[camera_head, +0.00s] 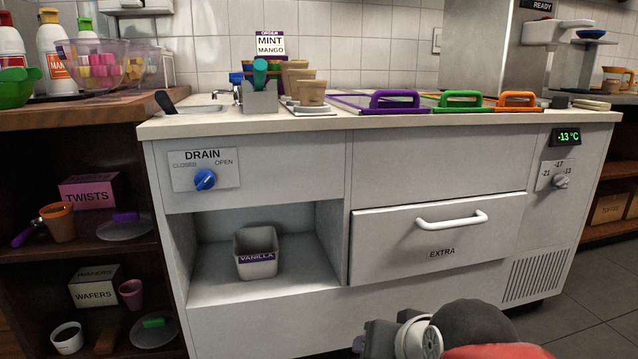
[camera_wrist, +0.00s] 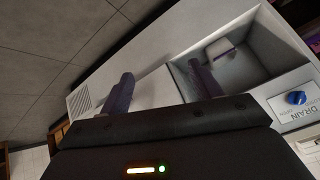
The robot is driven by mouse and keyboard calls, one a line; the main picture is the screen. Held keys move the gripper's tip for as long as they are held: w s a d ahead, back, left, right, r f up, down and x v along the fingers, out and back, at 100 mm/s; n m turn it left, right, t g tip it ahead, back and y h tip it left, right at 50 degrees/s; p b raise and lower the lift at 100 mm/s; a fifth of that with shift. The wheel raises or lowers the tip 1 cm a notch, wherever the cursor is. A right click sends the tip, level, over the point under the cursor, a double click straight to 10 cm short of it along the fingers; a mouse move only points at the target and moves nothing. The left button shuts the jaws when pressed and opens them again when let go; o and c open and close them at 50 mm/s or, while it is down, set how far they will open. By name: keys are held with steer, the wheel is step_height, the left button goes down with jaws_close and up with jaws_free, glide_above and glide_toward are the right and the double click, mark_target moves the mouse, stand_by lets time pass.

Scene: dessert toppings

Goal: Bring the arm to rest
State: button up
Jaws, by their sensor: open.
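My gripper (camera_wrist: 161,84) shows in the wrist view with its two dark purple fingers spread apart and nothing between them. The fingers point toward the white counter front (camera_wrist: 240,38), which appears turned over in this view. In the head view, part of my arm (camera_head: 418,338) shows at the bottom edge, low in front of the counter (camera_head: 300,325). The fingertips cannot be made out there. The gripper appears apart from the counter.
The EXTRA drawer (camera_head: 385,245) is shut. A VANILLA tub (camera_head: 257,250) stands in the open alcove (camera_head: 312,280). The blue DRAIN knob (camera_head: 205,179) is on the left panel. Purple (camera_head: 395,99), green (camera_head: 459,99) and orange (camera_head: 517,99) handled lids lie on top. Floor (camera_head: 590,310) shows at right.

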steer(key=s+d+f+n+g+h+p, duration=0.1)
steer(key=s+d+f+n+g+h, duration=0.1)
steer(key=s+d+f, duration=0.35)
step_height(320, 180, up, 14)
steer(key=s+p, duration=0.2)
steer(key=p, duration=1)
steer(key=shift+r, duration=0.25)
